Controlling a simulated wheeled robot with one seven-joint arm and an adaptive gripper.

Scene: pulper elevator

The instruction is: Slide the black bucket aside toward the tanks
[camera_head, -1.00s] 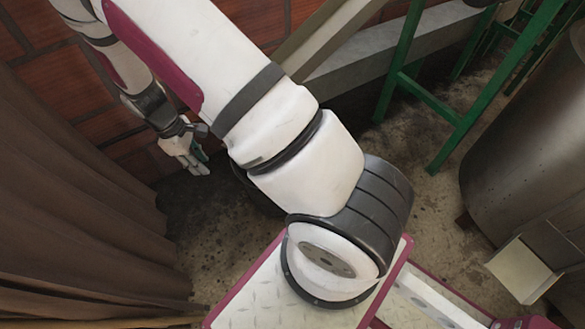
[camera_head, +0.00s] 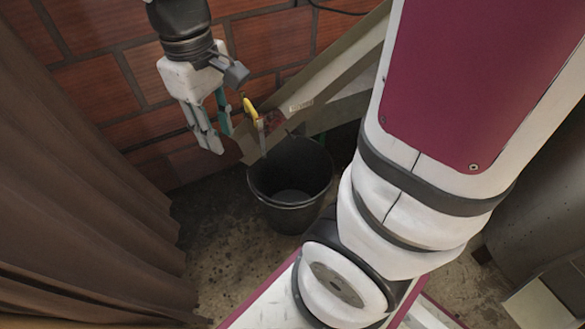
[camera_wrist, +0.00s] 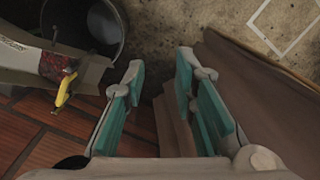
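The black bucket (camera_head: 291,207) stands upright on the floor under the low end of a sloping chute, left of my arm. In the wrist view the bucket (camera_wrist: 122,45) is at the upper left, cut off by the top edge. My gripper (camera_head: 217,142) is left of the bucket and above its rim, apart from it, beside the brick wall. In the wrist view my gripper (camera_wrist: 161,67) has its teal-padded fingers spread with nothing between them. A metal tank (camera_head: 545,165) is at the right edge, partly hidden behind my arm.
The chute (camera_head: 325,80) slopes down over the bucket. A yellow piece (camera_head: 250,108) sticks out at its low end. A brown curtain (camera_head: 75,190) hangs at the left, with a brick wall (camera_head: 95,90) behind. Bare floor (camera_head: 225,235) lies between curtain and bucket.

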